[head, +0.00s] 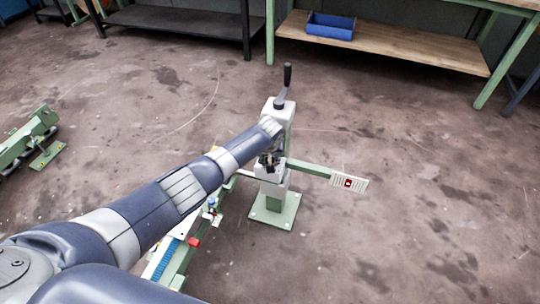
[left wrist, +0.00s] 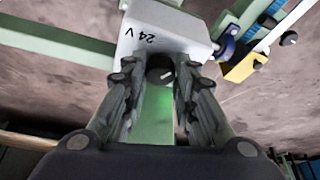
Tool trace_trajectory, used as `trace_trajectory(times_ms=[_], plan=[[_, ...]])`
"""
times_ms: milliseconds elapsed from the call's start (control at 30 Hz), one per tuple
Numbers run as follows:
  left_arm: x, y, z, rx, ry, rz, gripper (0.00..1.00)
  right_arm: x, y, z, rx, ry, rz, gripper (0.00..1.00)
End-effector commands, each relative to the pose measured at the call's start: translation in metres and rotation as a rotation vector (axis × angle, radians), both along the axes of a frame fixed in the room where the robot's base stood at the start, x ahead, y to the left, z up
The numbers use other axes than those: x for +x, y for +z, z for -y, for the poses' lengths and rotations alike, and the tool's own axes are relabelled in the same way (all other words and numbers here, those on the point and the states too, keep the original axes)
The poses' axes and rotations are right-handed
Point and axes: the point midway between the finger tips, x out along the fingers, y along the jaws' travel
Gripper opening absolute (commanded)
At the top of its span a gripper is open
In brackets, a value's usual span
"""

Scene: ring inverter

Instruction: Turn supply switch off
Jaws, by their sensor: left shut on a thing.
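In the head view my left arm reaches from the lower left to the machine, with the left gripper (head: 269,163) at the white box (head: 272,174) on a green post. The knob is hidden there. My right gripper is not in view.
A green side arm carries a pale plate with a red switch (head: 348,183). A black crank handle (head: 287,75) stands on top of the machine. A green rail with a blue chain (head: 165,262) runs to the lower left. Open floor lies to the right.

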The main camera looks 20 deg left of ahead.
Motion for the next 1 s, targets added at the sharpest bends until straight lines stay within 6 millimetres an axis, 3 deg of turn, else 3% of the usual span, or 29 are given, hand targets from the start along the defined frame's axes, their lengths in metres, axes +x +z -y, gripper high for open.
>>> trace_trajectory(times_ms=[300,467,667,1000], plan=[[-0.001,0.0,-0.002,-0.002,-0.223,-0.001,0.02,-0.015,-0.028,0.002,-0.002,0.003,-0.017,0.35],[-0.001,-0.002,-0.003,-0.003,-0.375,-0.001,0.02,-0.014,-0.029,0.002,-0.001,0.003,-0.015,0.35],[0.0,-0.003,-0.004,-0.003,-0.565,0.001,0.02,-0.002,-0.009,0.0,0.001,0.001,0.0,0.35],[0.001,-0.004,-0.006,-0.002,-0.821,0.0,0.02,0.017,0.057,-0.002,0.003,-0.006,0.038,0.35]])
